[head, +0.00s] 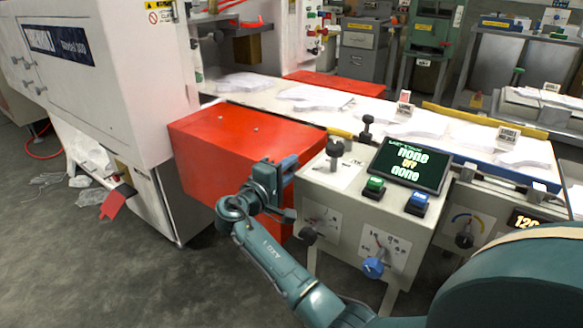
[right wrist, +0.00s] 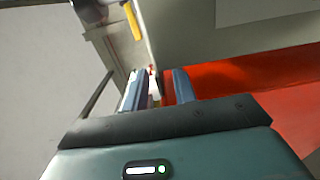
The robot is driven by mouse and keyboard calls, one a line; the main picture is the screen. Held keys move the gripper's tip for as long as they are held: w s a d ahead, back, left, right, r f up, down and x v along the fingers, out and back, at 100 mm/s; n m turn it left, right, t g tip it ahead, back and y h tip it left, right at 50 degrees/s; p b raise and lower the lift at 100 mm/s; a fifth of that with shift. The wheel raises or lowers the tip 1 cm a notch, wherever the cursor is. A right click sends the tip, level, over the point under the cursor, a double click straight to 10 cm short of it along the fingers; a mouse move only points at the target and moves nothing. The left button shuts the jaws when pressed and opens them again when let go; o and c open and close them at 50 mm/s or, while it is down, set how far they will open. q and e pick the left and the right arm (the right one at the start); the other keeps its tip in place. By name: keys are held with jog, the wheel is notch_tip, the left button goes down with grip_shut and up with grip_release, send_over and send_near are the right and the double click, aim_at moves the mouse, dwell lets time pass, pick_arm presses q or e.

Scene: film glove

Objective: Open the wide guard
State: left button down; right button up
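A wide red box-shaped cover (head: 245,135), which looks like the wide guard, sits at the front of the machine, between the white housing and the control panel. It looks closed, with its top level. My right gripper (head: 289,166) is at the cover's right end, close to the panel's left edge; contact cannot be told. In the right wrist view my right gripper (right wrist: 157,88) has its two blue fingers apart, with a narrow gap between them. The red cover (right wrist: 235,78) fills the right of that view. My left gripper is not in view.
The control panel (head: 345,195) has a dark screen (head: 411,165), green and blue buttons and several knobs. The white housing (head: 110,80) stands left. A second red cover (head: 330,83) is farther back. Grey floor (head: 130,270) is free at front left.

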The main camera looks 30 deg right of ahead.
jog(key=shift+c, duration=0.2)
grip_shut()
dwell(0.4)
